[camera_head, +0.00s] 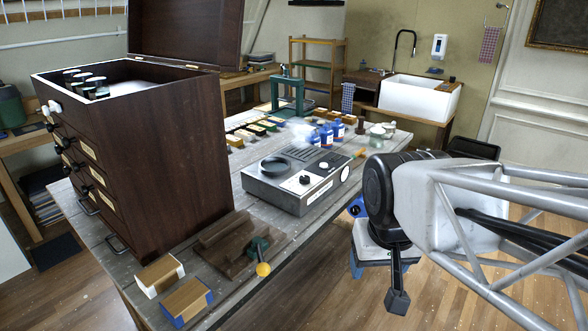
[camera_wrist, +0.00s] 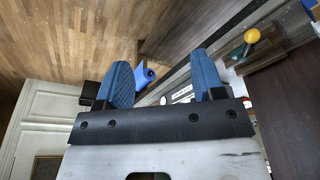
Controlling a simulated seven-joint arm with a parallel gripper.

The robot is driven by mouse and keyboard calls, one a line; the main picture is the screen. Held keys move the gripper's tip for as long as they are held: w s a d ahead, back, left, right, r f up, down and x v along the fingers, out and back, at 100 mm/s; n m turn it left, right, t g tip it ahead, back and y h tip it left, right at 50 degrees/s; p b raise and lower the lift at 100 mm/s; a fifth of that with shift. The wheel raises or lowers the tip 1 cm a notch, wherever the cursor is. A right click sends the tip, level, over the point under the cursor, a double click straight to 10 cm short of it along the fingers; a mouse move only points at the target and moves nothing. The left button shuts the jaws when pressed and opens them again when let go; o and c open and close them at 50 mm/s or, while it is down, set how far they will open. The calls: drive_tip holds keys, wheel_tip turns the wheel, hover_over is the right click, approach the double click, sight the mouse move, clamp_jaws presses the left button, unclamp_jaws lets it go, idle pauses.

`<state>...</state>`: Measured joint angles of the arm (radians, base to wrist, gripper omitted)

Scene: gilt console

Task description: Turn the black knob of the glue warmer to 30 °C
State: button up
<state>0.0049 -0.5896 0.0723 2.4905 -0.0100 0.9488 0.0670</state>
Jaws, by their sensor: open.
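The glue warmer (camera_head: 283,196) is a grey metal box on the bench, with a dark round well and vent slots on top. The knob cannot be made out there.
A tall dark wooden chest (camera_head: 150,160) stands left of the warmer. Blue bottles (camera_head: 326,135) stand behind.

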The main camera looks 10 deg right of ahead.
drive_tip(key=w+r+m, duration=0.2)
drive_tip(key=w+r, duration=0.1)
drive_tip(key=w, duration=0.9)
drive_tip(key=m+g, duration=0.3)
drive_tip(key=m, duration=0.5)
hover_over(304, 177)
drive_tip(key=f, duration=0.6)
drive_tip(key=shift+s+d, duration=0.1)
drive_tip(key=shift+s, duration=0.2)
drive_tip(key=shift+w+f, duration=0.2)
drive_tip(key=shift+w, duration=0.1)
drive_tip(key=shift+f, duration=0.1)
drive_tip(key=shift+f, duration=3.8)
drive_tip(key=c, duration=0.9)
